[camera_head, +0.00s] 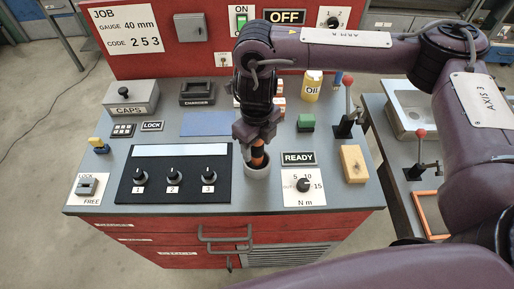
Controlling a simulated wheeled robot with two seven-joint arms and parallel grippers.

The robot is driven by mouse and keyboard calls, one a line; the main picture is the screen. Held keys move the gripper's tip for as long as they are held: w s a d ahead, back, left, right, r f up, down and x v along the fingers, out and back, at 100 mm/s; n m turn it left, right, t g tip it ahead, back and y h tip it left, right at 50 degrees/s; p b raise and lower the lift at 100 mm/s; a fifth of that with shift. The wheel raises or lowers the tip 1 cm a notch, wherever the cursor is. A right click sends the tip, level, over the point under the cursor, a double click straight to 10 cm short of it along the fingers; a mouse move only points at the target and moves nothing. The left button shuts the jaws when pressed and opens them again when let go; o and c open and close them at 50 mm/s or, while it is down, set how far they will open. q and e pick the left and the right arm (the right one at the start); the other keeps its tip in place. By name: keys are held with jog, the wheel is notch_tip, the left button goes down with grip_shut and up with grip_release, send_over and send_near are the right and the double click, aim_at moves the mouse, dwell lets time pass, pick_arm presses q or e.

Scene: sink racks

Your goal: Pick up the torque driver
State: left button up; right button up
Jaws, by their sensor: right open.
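The torque driver (258,158), with an orange and black handle, stands in a round grey holder (257,172) on the bench top. Its lower part is hidden inside the holder. My right gripper (256,143) is directly above it, pointing down, with its open fingers at the top of the handle. The gripper hides the upper end of the driver, and I cannot tell whether the fingers touch it. My left gripper is not in view.
The black panel with three knobs (176,178) is left of the holder. The READY sign (298,158) and torque dial (303,187) are to its right. A wooden block (353,164) and red-knobbed lever (349,107) stand farther right. The bench's front edge (225,212) is near.

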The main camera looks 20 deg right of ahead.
jog(key=c, duration=1.2)
jog(key=shift+r, duration=0.15)
